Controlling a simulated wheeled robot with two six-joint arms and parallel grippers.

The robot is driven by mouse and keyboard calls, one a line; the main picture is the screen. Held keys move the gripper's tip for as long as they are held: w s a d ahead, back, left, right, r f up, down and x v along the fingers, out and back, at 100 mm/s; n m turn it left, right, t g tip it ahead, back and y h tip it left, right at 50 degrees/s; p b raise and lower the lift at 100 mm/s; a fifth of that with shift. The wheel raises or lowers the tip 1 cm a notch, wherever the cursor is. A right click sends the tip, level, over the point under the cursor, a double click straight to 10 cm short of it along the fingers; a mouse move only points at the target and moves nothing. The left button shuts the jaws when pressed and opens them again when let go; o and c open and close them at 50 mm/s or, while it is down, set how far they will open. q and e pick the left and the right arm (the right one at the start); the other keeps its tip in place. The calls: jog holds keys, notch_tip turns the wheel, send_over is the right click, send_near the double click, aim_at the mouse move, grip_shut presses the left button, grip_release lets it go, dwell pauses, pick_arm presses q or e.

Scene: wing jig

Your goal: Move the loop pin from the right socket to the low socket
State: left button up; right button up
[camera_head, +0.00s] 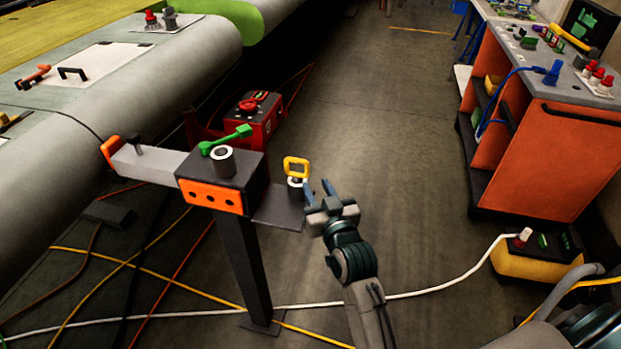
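The yellow loop pin (297,165) stands upright, its square loop above a small pale socket (295,182) on the right side plate (277,208) of the jig post. I cannot tell which socket is the low one. My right gripper (318,187) is just right of the loop pin, its two blue-grey fingers apart with nothing visibly between them. The fingers look close to the pin, but I cannot tell whether they touch it. My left gripper is not in view.
A grey bar (150,165) reaches left toward the wing. A red box (255,122) stands behind. Cables cross the floor.

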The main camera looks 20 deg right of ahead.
jog(key=s, duration=0.4)
